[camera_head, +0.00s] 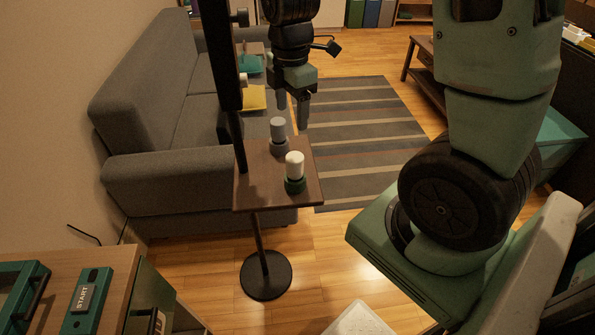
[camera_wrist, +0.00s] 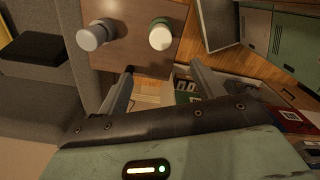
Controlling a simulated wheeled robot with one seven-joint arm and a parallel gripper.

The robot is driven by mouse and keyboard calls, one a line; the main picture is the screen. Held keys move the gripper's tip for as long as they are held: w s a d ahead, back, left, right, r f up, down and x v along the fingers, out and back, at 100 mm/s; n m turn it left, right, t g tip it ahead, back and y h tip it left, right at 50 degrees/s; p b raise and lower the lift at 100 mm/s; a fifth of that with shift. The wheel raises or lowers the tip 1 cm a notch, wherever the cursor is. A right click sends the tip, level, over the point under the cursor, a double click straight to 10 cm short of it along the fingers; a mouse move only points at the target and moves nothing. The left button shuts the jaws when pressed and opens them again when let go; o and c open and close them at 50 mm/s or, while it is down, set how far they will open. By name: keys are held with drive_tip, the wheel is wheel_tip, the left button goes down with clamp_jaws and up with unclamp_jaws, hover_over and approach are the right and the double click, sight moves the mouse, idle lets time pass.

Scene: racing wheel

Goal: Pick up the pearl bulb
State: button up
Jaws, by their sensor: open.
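A pale, pearl-white bulb (camera_head: 294,162) stands upright in a dark green base on the small side table (camera_head: 254,199). It also shows in the wrist view (camera_wrist: 160,37), at the top centre. A grey bulb (camera_head: 278,128) on a grey base stands behind it, and shows in the wrist view (camera_wrist: 92,38) to its left. My gripper (camera_head: 293,110) is open and empty, with its fingers near the far side of the table, apart from both bulbs. In the wrist view its fingertips (camera_wrist: 162,70) are spread below the white bulb in the picture.
A dark pole (camera_head: 238,140) rises at the table's left edge, close to my gripper. A grey sofa (camera_head: 165,185) stands left of the table. A striped rug (camera_head: 365,125) lies behind it. A desk with a START box (camera_head: 86,298) is at the lower left.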

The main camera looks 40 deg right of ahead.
sight(295, 155)
drive_tip(key=f, duration=1.2)
drive_tip(key=shift+d+f, duration=0.1)
drive_tip(key=shift+d, duration=0.3)
drive_tip(key=shift+s+f+p, duration=0.15)
drive_tip(key=shift+f+p, duration=0.15)
drive_tip(key=shift+f, duration=2.35)
drive_tip(key=c, duration=1.1)
